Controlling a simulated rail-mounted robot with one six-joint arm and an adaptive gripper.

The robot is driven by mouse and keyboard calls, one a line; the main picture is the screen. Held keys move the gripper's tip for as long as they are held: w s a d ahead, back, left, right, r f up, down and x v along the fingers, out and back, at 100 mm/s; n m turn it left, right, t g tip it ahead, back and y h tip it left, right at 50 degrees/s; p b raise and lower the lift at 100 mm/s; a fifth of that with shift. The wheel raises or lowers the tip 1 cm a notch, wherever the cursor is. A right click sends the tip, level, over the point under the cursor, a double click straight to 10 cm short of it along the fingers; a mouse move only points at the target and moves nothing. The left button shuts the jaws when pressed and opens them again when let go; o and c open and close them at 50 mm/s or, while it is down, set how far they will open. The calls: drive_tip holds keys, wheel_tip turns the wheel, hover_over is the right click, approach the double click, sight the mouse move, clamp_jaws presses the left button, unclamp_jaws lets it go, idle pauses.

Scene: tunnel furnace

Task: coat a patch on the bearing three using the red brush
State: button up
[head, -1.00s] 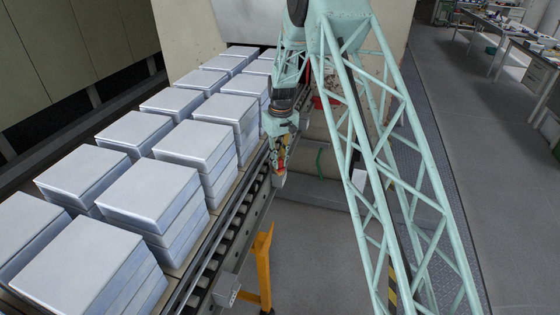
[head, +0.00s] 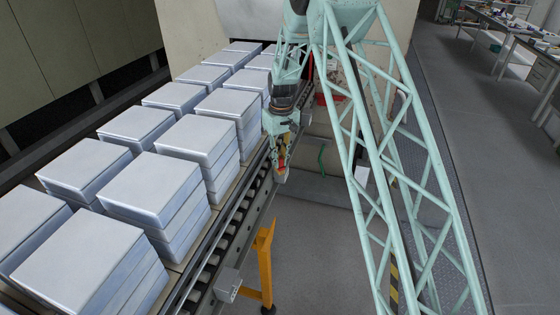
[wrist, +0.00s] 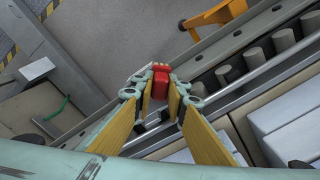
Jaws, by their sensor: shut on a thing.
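My gripper (wrist: 160,92) is shut on the red brush (wrist: 161,77), whose red part shows between the fingertips in the wrist view. In the head view my gripper (head: 281,170) hangs beside the conveyor's right edge, with a bit of red showing at it. The brush tip is hard to make out. Below and beyond the brush in the wrist view run the conveyor's side rail (wrist: 213,48) and several grey rollers (wrist: 258,55). I cannot tell which part is bearing three. The brush appears above the rail; contact cannot be told.
Stacks of pale slabs (head: 160,185) fill the conveyor on the left. A yellow post (head: 265,265) stands by the conveyor's near side. A beige furnace wall (head: 215,30) is behind. Workbenches (head: 510,35) stand far right. Grey floor between is open.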

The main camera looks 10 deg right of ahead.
drive_tip(key=shift+w+a, duration=0.1)
drive_tip(key=shift+w, duration=0.1)
drive_tip(key=shift+o, duration=0.2)
drive_tip(key=shift+w, duration=0.15)
drive_tip(key=shift+w+d, duration=0.5)
drive_tip(key=shift+w, duration=0.3)
drive_tip(key=shift+w+d, duration=0.45)
drive_tip(key=shift+w, duration=0.35)
drive_tip(key=shift+c, duration=0.2)
drive_tip(key=shift+w+d, duration=0.1)
drive_tip(key=shift+w+d+r+p, duration=0.1)
drive_tip(key=shift+w+d, duration=0.2)
drive_tip(key=shift+w, duration=0.3)
drive_tip(key=shift+w+d+f+p, duration=0.15)
drive_tip(key=shift+w+d, duration=0.2)
drive_tip(key=shift+w, duration=0.2)
drive_tip(key=shift+w+d+r+p, duration=0.15)
drive_tip(key=shift+w+d, duration=0.15)
drive_tip(key=shift+w, duration=0.3)
drive_tip(key=shift+d, duration=0.1)
drive_tip(key=shift+s, duration=0.25)
drive_tip(key=shift+s+a+f+b, duration=0.2)
drive_tip(key=shift+s+a+b, duration=0.15)
drive_tip(key=shift+s+b, duration=0.15)
drive_tip(key=shift+s+a+b, duration=0.2)
drive_tip(key=shift+s+a, duration=0.2)
drive_tip(key=shift+s, duration=0.2)
drive_tip(key=shift+s+a+b, duration=0.15)
drive_tip(key=shift+s+a, duration=0.2)
drive_tip(key=shift+s, duration=0.25)
